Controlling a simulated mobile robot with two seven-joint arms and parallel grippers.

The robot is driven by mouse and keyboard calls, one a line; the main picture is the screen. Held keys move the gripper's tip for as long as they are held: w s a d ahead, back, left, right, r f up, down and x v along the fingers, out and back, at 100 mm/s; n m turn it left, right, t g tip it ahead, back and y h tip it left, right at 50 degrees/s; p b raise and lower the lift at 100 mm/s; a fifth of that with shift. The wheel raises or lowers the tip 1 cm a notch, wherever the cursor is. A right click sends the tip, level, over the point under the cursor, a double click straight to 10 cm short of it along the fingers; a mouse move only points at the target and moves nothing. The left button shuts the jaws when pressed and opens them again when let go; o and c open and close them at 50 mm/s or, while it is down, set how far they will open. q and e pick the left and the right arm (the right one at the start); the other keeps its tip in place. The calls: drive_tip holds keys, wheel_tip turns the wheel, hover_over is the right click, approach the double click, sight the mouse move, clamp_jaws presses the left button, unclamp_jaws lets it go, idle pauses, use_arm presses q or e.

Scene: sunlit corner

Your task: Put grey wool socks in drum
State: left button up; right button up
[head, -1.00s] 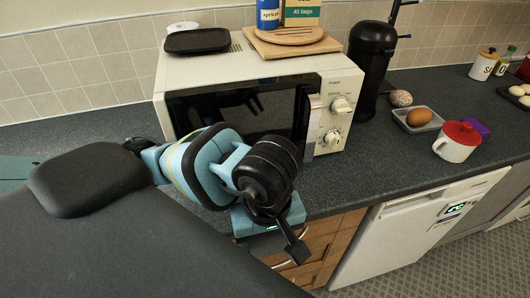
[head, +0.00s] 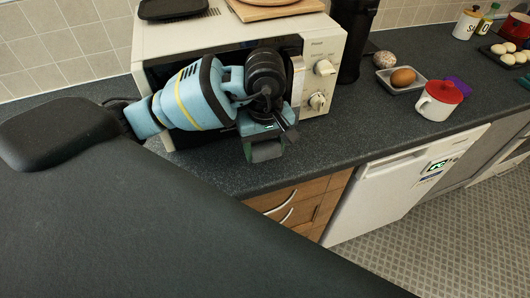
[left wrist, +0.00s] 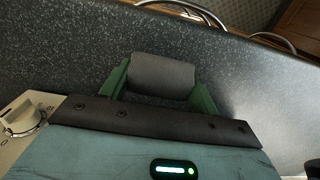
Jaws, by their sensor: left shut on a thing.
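My left gripper (head: 264,152) is in front of the microwave, above the front part of the worktop. In the left wrist view its two green fingers (left wrist: 161,88) are closed on the sides of a dark grey rolled bundle, the grey wool socks (left wrist: 163,70). In the head view the socks (head: 266,151) show as a small dark grey patch under the gripper. The bundle appears clear of the worktop, though its height is hard to judge. No drum opening shows in either view. My right gripper is out of view.
A white microwave (head: 322,47) stands behind my left arm. A white-fronted appliance (head: 385,195) sits under the worktop (head: 330,150), beside wooden drawers (head: 300,205). An egg in a dish (head: 403,77) and a red-lidded white mug (head: 437,102) stand to the right.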

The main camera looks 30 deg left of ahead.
sight(265, 155)
use_arm(q)
drive_tip(key=shift+w+a, duration=0.15)
drive_tip(key=shift+w, duration=0.2)
wheel_tip(265, 155, down, 3)
drive_tip(key=shift+f, duration=0.3)
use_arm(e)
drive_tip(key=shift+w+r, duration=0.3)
use_arm(q)
drive_tip(key=shift+f, duration=0.1)
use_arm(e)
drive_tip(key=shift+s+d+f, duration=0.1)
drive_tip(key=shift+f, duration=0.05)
use_arm(q)
drive_tip(key=shift+f, duration=0.15)
drive_tip(key=o, duration=1)
